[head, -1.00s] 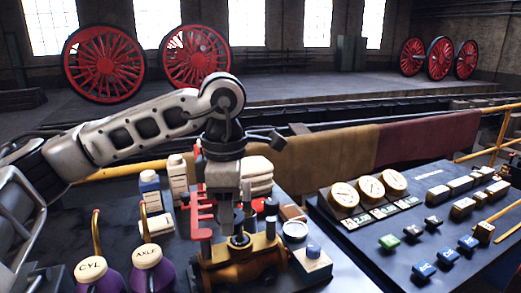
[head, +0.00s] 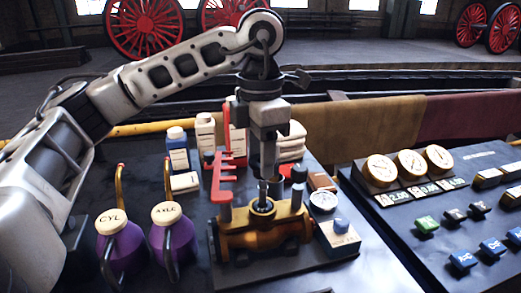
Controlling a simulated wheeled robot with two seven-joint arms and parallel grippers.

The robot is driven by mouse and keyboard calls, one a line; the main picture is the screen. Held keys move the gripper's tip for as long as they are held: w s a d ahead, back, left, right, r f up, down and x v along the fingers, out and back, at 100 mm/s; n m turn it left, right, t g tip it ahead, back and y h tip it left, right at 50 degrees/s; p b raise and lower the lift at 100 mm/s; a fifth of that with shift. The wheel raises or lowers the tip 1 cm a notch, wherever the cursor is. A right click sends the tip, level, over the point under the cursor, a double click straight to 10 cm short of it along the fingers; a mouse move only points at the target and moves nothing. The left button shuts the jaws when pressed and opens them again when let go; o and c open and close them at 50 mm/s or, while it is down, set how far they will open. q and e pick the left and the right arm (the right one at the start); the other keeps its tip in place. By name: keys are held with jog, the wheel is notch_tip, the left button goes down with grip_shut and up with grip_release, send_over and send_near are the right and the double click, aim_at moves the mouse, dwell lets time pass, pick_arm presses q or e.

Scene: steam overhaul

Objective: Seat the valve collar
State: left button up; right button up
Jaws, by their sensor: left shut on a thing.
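A brass valve body (head: 262,236) is fixed on a dark plate on the bench, with an upright stem and ring at its top centre (head: 263,206). My left gripper (head: 267,178) points straight down just above that centre. Its fingers are shut on a small part, taken to be the valve collar, which is mostly hidden between them. I cannot tell whether the part touches the valve top. A red stepped piece (head: 222,178) stands upright just left of the gripper. My right gripper is not in view.
Purple oil cans marked CYL (head: 121,243) and AXLE (head: 174,236) stand left of the valve. White bottles (head: 205,133) and folded cloths (head: 292,140) are behind. A small box with a dial (head: 323,203) is close on the right. A gauge panel (head: 380,168) lies beyond.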

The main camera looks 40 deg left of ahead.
aim_at(261, 181)
pick_arm(q)
jog(key=shift+f+b, duration=0.45)
jog(key=shift+f, duration=0.05)
dwell(1.5)
jog(key=shift+f, duration=0.1)
jog(key=shift+f+b, duration=0.4)
jog(key=shift+f, duration=0.2)
jog(key=shift+f+b, duration=0.5)
jog(key=shift+b, duration=0.05)
jog(key=shift+f+b, duration=0.75)
jog(key=shift+f, duration=0.1)
